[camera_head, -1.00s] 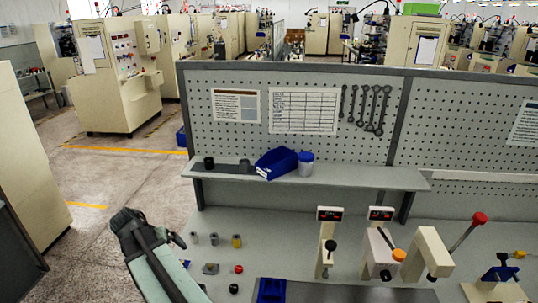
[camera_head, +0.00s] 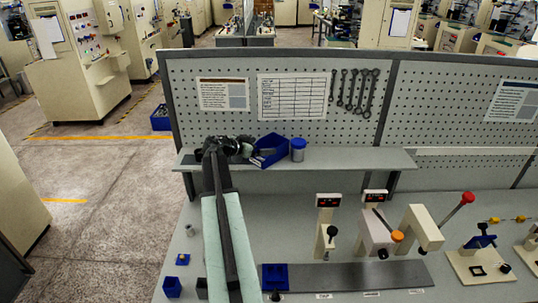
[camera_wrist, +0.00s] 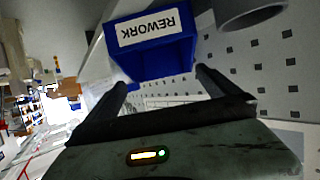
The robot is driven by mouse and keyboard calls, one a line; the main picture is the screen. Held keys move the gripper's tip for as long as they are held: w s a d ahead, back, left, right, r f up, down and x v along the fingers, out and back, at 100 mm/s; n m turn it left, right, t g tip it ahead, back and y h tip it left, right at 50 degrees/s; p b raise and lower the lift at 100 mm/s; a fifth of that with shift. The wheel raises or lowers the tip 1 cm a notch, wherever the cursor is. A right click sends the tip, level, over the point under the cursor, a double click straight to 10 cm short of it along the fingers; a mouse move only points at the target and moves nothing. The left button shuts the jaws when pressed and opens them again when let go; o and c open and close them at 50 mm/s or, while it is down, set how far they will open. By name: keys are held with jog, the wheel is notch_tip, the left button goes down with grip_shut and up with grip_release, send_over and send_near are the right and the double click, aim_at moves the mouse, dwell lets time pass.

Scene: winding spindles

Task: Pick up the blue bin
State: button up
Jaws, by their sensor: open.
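The blue bin (camera_head: 270,150) sits on the raised shelf of the workbench, left of a blue-lidded jar. In the wrist view, the bin (camera_wrist: 152,55) shows upside down, with a white label reading "REWORK". My gripper (camera_head: 230,148) is at shelf height, just left of the bin in the head view, and hides part of the shelf there. In the wrist view, my gripper (camera_wrist: 160,82) is open, with its two dark fingers spread and the bin's front between and beyond them. The fingers do not appear closed on it.
The blue-lidded jar (camera_head: 298,150) stands close to the bin's right. The pegboard (camera_head: 290,85) rises behind the shelf (camera_head: 350,158). Lever presses (camera_head: 378,235) and a blue fixture (camera_head: 275,277) are on the bench below. Another blue container (camera_head: 161,117) is on the floor at left.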

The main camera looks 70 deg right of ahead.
aim_at(270, 145)
jog(key=b+x, duration=0.1)
jog(key=x, duration=0.2)
jog(key=b+x, duration=0.1)
jog(key=x, duration=0.3)
jog(key=shift+w+f+b, duration=0.25)
jog(key=shift+b, duration=0.1)
jog(key=shift+a+r, duration=0.1)
jog(key=c, duration=1.3)
